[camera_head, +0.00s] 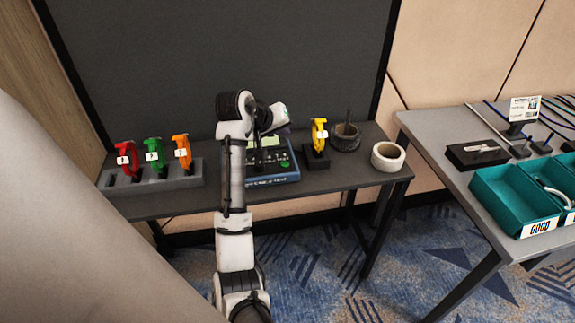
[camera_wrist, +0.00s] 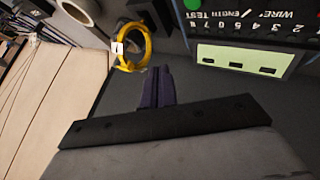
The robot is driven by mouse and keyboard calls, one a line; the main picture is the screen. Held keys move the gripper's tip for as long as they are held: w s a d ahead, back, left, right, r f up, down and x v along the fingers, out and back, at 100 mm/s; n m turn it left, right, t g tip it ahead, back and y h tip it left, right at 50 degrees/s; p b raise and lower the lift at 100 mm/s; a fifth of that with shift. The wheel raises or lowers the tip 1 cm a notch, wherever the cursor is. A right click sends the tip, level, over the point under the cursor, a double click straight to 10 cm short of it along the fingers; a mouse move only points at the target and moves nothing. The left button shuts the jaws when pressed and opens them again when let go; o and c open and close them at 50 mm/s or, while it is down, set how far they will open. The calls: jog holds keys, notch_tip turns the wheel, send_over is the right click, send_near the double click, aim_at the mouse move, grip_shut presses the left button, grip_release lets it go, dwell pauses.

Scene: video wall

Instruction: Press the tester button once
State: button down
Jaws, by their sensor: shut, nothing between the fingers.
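The tester (camera_head: 272,180) is a blue-and-black box with a pale display on the table, behind my arm. Its green button (camera_head: 285,164) shows on the top panel at the right. In the wrist view the tester (camera_wrist: 262,28) lies upper right, and its green button (camera_wrist: 192,4) is cut by the top edge. My gripper (camera_wrist: 156,72) is shut and empty, with dark purple fingers side by side. In that picture the fingertips are below and left of the button, apart from it. In the head view my gripper (camera_head: 285,129) is above the tester's back edge, fingers partly hidden.
A yellow wire coil (camera_head: 319,135) on a black stand is right of the tester; it also shows near my fingers (camera_wrist: 133,50). Red, green and orange coils (camera_head: 154,154) stand left.

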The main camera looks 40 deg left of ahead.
jog(key=b, duration=0.6)
send_over(283, 166)
notch_tip(283, 166, down, 6)
jog(key=shift+s+f, duration=0.1)
jog(key=shift+f, duration=1.3)
jog(key=shift+f, duration=0.1)
dwell(0.7)
jog(key=shift+f, duration=0.3)
jog(key=shift+f, duration=0.4)
dwell(0.7)
jog(key=shift+r, duration=0.1)
jog(key=shift+r+p, duration=0.75)
jog(key=shift+p, duration=0.1)
